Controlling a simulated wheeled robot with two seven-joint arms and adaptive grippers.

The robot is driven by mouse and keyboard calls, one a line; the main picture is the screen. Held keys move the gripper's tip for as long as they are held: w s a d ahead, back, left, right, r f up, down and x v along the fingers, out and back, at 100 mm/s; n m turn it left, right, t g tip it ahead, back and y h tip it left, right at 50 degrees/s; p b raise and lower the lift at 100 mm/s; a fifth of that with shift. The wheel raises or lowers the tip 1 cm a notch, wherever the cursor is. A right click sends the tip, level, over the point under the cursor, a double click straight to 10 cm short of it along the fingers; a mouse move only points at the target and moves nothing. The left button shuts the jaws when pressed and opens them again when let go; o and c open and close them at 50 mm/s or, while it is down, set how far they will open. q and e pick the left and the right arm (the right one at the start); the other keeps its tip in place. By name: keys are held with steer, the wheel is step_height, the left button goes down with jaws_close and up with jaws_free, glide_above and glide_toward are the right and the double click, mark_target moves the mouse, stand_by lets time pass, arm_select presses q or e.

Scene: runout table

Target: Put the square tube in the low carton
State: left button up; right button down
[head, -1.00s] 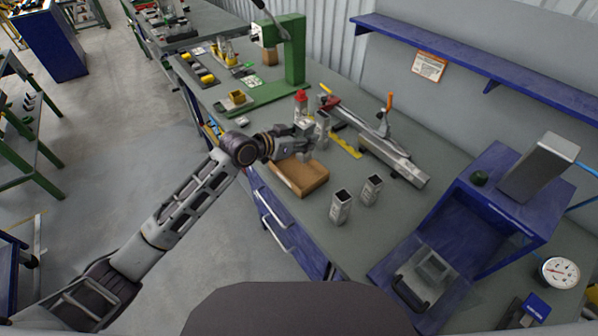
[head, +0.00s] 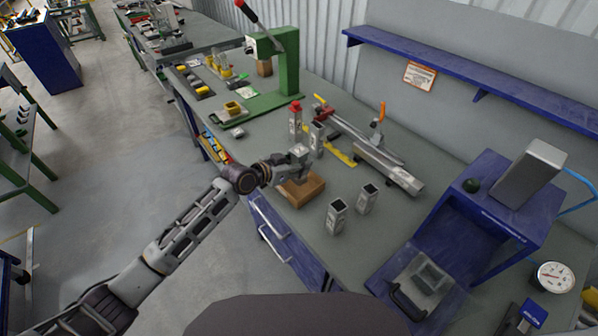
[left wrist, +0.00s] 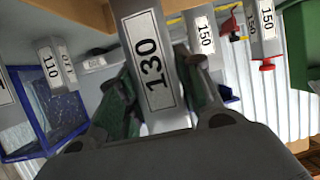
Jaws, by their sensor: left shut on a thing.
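My left gripper (head: 296,162) is shut on a grey square tube (head: 300,151). In the left wrist view, this tube (left wrist: 150,60) bears the label 130 between the fingers. The low carton (head: 303,190) is brown and sits on the bench near its front edge; the gripper is just above and behind it in the head view, partly covering it. I cannot tell whether the tube touches the carton, and the carton's inside is hidden. My right gripper is not in view.
Two square tubes (head: 337,216) (head: 367,198) stand right of the carton. Another tube (head: 317,137) and a red-topped one (head: 296,120) stand close behind the gripper. A clamp fixture (head: 385,165), a blue stand (head: 480,215) and a green press (head: 290,65) occupy the bench.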

arm_select(q)
steer(key=shift+f, duration=1.8)
steer(key=shift+f, duration=0.1)
steer(key=o, duration=1.1)
steer(key=shift+f, duration=0.1)
steer(key=shift+v, duration=0.9)
steer(key=b+v, duration=0.1)
steer(key=v, duration=0.9)
steer(key=shift+s+a, duration=0.1)
steer(key=shift+a, duration=0.05)
